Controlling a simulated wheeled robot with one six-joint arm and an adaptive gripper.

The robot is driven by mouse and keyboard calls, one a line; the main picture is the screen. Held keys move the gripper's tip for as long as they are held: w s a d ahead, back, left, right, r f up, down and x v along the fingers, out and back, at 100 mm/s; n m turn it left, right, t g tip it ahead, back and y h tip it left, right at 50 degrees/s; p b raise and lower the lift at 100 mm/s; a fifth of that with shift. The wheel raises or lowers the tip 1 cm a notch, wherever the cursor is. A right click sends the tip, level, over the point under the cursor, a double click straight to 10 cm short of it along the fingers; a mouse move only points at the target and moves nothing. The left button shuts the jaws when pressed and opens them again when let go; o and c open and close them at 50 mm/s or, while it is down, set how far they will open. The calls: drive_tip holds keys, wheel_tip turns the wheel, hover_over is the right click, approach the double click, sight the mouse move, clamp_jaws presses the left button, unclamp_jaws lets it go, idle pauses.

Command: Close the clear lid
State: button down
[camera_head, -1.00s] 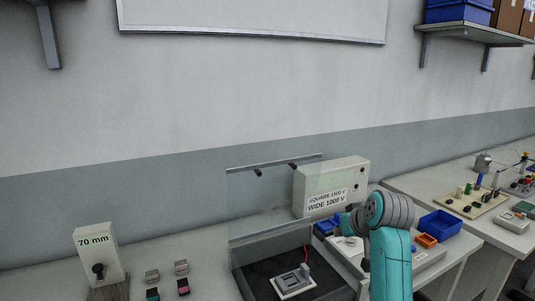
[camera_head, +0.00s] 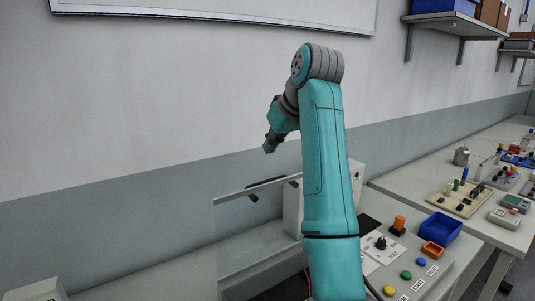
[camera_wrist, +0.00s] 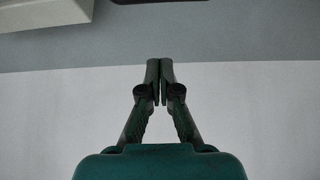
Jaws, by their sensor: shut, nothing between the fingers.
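The clear lid (camera_head: 232,196) stands raised in the head view. Its pale top edge and dark handle piece (camera_head: 266,183) show to the left of my arm. The case under it (camera_head: 262,287) shows only in part at the bottom edge, and my arm hides its right side. My gripper (camera_head: 269,147) is above the lid's top edge, apart from it and pointing down. In the wrist view my gripper (camera_wrist: 160,82) has its two fingertips together with nothing between them.
A pale instrument box (camera_head: 292,208) stands behind my arm, mostly hidden. The wall area around my gripper is free.

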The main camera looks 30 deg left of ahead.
drive_tip(key=x, duration=0.9)
drive_tip(key=shift+s+d+f, duration=0.2)
drive_tip(key=shift+s+d, duration=0.05)
drive_tip(key=shift+d, duration=0.35)
drive_tip(key=shift+s+d+f, duration=0.2)
drive_tip(key=shift+s+d, duration=0.1)
drive_tip(key=shift+d, duration=0.35)
drive_tip(key=shift+s+d+f, duration=0.2)
drive_tip(key=shift+s+d, duration=0.05)
drive_tip(key=shift+d, duration=0.35)
drive_tip(key=shift+d, duration=0.15)
